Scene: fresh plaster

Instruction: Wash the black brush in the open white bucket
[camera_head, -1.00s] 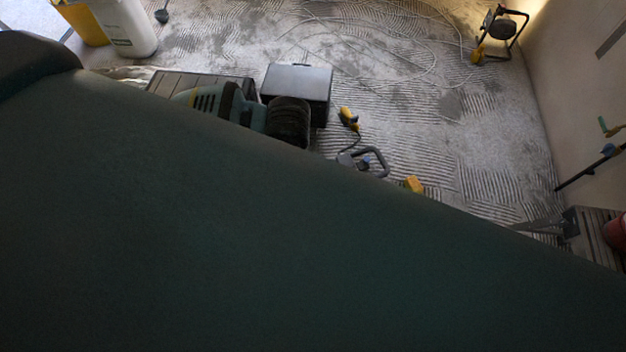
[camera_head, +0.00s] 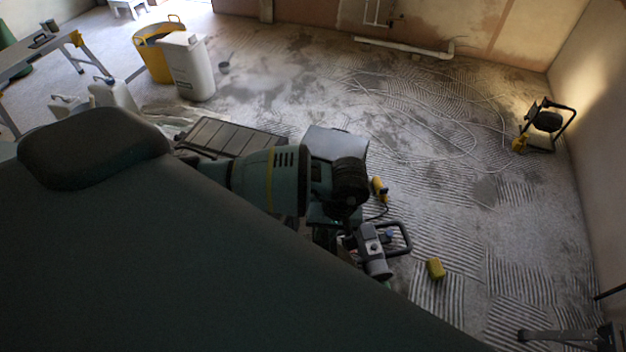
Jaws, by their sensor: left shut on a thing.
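My left arm's wrist is above the floor near the middle. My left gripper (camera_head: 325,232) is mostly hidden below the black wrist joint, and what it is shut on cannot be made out. I cannot make out the black brush. My right gripper is not in view.
A yellow tub (camera_head: 158,55) stands behind the white container. A dark case (camera_head: 338,142), a grey tool with a black handle (camera_head: 375,250) and a yellow block (camera_head: 435,268) are around my wrist. A reel (camera_head: 547,121) stands right; cable crosses the floor. My own large link blocks the lower left.

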